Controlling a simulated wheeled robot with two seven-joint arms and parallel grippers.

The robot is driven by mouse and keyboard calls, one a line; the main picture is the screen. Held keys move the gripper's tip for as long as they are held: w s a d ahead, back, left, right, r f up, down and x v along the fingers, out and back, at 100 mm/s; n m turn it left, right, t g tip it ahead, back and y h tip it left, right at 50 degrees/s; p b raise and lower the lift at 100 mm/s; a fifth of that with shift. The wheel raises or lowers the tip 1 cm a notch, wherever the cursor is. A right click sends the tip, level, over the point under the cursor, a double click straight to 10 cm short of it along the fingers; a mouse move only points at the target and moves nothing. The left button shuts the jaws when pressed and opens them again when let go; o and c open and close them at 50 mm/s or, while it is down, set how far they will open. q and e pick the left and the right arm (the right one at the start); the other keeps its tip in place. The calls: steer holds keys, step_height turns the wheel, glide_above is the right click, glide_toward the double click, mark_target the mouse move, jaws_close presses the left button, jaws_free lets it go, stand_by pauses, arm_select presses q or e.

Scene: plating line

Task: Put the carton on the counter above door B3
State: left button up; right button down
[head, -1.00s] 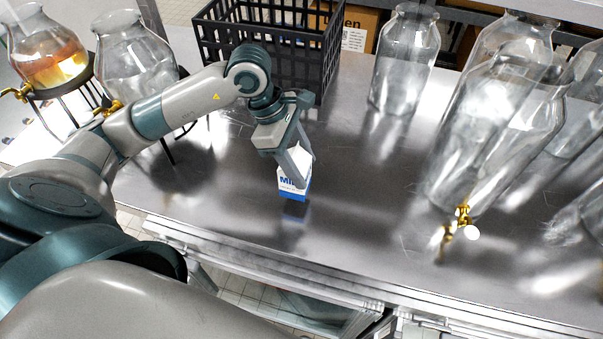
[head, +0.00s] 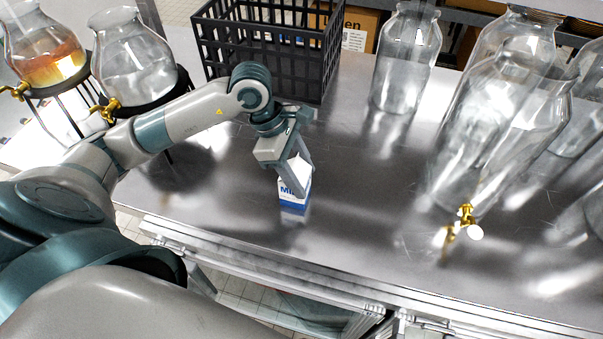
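The carton (head: 291,198) is small, white and blue, with "Mil" lettering partly visible. It is upright at or just above the steel counter (head: 350,215), near the middle of the head view; I cannot tell for certain whether its base touches. My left gripper (head: 297,178) points down from above, its fingers around the carton's upper part, shut on it. The fingers hide part of the carton's top. My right gripper is out of view. No door label B3 can be read; the door fronts below the counter edge are mostly hidden.
A black crate (head: 268,48) stands behind the gripper. Glass dispensers with brass taps stand at left (head: 135,65) and right (head: 500,120), and a glass jar (head: 405,60) at the back. The counter around the carton is clear. Its front edge (head: 300,270) runs below.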

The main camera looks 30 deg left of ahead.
arm_select(q)
steer(key=o, duration=0.4)
steer(key=shift+r, duration=0.1)
steer(key=shift+r, duration=0.1)
steer(key=shift+a+r, duration=0.2)
steer(key=shift+r, duration=0.1)
steer(key=b+v, duration=0.2)
steer(key=v, duration=0.7)
steer(key=shift+r+b, duration=0.25)
steer(key=shift+b, duration=0.1)
steer(key=shift+v, duration=0.8)
steer(key=shift+s, duration=0.1)
